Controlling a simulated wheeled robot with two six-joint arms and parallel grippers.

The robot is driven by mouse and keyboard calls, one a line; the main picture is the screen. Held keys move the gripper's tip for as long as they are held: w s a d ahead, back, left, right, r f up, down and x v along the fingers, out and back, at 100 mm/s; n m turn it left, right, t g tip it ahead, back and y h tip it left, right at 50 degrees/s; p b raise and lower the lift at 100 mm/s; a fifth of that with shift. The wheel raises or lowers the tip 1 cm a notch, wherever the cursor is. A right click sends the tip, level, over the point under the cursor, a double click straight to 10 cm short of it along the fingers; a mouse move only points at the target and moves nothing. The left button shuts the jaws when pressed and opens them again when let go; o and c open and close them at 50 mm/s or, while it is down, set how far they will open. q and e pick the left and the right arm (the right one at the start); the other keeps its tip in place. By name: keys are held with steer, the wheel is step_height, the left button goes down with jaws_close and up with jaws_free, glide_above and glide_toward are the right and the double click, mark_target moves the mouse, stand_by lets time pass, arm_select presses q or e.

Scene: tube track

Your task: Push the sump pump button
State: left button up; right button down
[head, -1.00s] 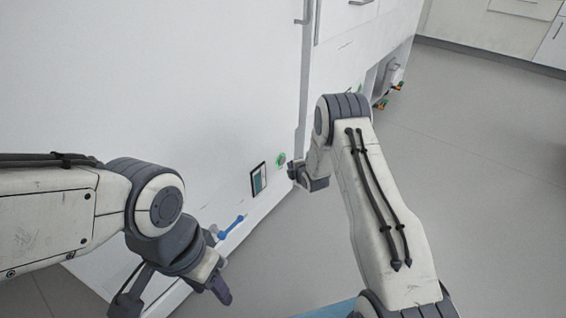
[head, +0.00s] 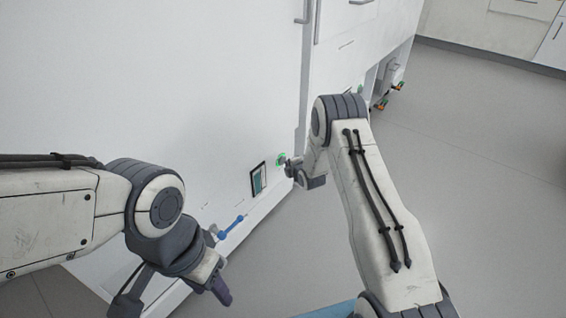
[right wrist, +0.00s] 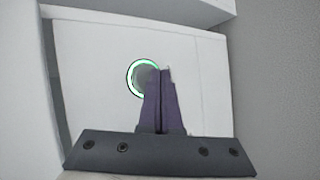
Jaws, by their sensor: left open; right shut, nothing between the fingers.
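The button (head: 280,159) is a small round one with a lit green ring, low on the white cabinet front. In the right wrist view the button (right wrist: 135,72) shows as a grey disc in a green ring, its right part hidden behind my fingertips. My right gripper (head: 288,163) is shut and empty, its tips right at the button's right side. In the right wrist view the right gripper (right wrist: 160,72) has its fingers together; I cannot tell whether they touch the button. My left gripper (head: 222,292) is open, low at the left, away from the button.
A small dark-framed display panel (head: 258,179) sits left of the button. A blue lever (head: 232,227) sticks out further left. Orange-tipped fittings (head: 382,104) show near an open recess at the back right. The grey floor (head: 490,190) at the right is clear.

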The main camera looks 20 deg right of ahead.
steer(key=shift+w+a, duration=0.25)
steer(key=shift+w, duration=0.1)
stand_by(0.4)
steer(key=shift+s, duration=0.1)
steer(key=shift+s+d+p, duration=0.3)
steer(key=shift+s+d, duration=0.3)
steer(key=shift+s, duration=0.1)
steer(key=s+d+p, duration=0.2)
steer(key=s+d, duration=0.1)
steer(key=s, duration=0.1)
steer(key=shift+s+d, duration=0.35)
steer(key=shift+s, duration=0.05)
steer(key=shift+a+r, duration=0.1)
